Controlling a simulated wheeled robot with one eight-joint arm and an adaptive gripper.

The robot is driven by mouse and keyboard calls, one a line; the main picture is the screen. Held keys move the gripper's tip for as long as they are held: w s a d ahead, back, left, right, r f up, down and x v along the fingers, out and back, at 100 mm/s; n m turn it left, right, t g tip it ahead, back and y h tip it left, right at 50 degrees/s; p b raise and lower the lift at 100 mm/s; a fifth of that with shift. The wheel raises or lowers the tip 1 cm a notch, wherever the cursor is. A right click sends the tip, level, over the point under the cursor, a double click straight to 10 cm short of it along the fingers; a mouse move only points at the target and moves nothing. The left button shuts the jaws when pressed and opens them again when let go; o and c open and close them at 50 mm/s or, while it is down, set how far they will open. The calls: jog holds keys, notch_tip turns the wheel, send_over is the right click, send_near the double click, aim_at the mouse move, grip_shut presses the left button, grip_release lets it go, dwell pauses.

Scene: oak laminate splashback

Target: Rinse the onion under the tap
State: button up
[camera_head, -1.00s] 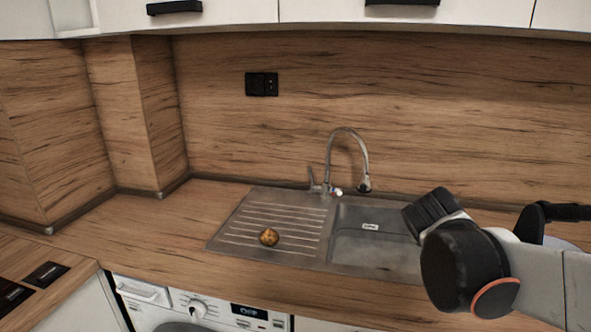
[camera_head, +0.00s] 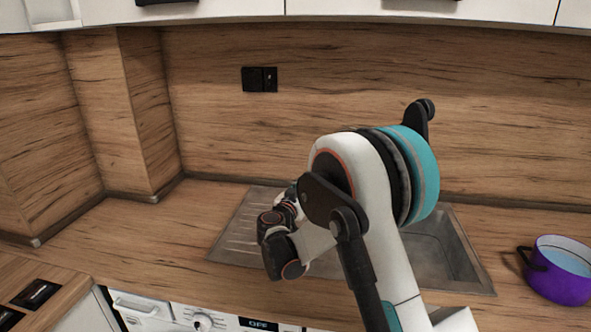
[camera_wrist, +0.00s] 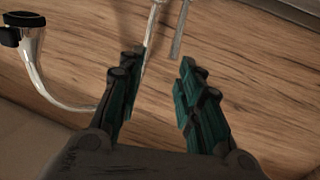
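The onion does not show in either current view; my arm covers the part of the ribbed drainboard (camera_head: 232,238) where a round golden-brown item lay. My gripper (camera_wrist: 160,67) is open in the wrist view, with nothing visible between its dark green fingers. In the head view my wrist is over the drainboard, and the fingers cannot be made out clearly. The chrome tap (camera_wrist: 62,98) shows tilted beyond the fingers in the wrist view, its black spout end (camera_wrist: 22,32) at upper left. My arm hides the tap in the head view. The sink basin (camera_head: 440,245) is partly visible and looks empty.
A purple pot (camera_head: 553,284) with a black handle and light blue inside stands on the counter right of the sink. A wooden splashback (camera_head: 210,130) with a black socket (camera_head: 259,79) rises behind. The counter (camera_head: 130,235) left of the drainboard is clear.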

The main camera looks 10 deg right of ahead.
jog(key=shift+t, duration=0.3)
jog(key=shift+w+a+f+b+x, duration=0.2)
jog(key=shift+a+b+x, duration=0.35)
jog(key=shift+x, duration=1.75)
jog(key=shift+w+a+f+b+x, duration=0.2)
jog(key=shift+b+x, duration=0.55)
jog(key=shift+x, duration=1.55)
jog(key=shift+w+a+f+b+x, duration=0.1)
jog(key=shift+w+a+b+x, duration=0.4)
jog(key=shift+x, duration=1.8)
jog(key=shift+s+d, duration=0.1)
jog(key=shift+s, duration=0.2)
grip_shut()
